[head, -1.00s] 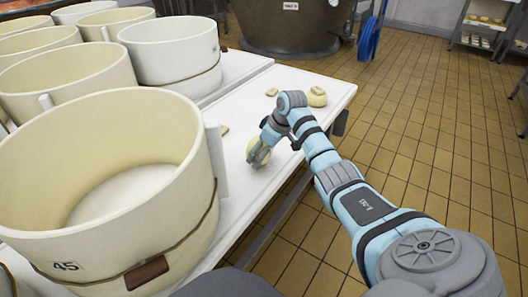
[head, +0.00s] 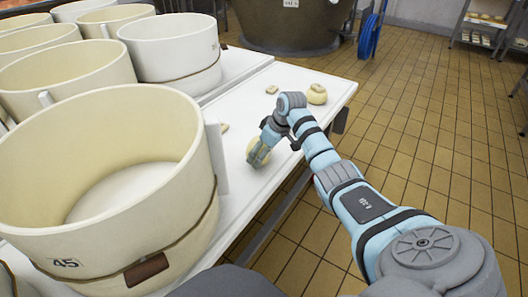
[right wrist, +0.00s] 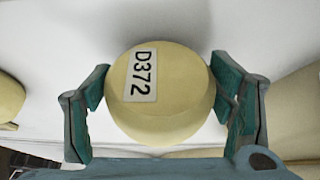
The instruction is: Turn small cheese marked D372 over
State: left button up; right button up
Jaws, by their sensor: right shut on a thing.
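The small pale yellow cheese marked D372 (head: 260,153) is at the right edge of the white table, near the big vat-like mould. In the right wrist view the cheese (right wrist: 175,112) fills the middle, its white D372 label facing the camera and turned sideways. My right gripper (head: 262,146) is shut on the cheese, with one teal finger on each side in the right wrist view (right wrist: 162,98). I cannot tell whether the cheese touches the table. My left gripper is not in view.
Another small cheese (head: 317,97) with a block on top stands near the table's far end. Two small flat pieces (head: 271,89) (head: 224,127) lie on the white table (head: 290,78). Large cream moulds (head: 100,180) crowd the left. Tiled floor is open to the right.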

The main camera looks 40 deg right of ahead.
jog(key=o, duration=1.6)
jog(key=v, duration=1.2)
jog(key=shift+s, duration=0.1)
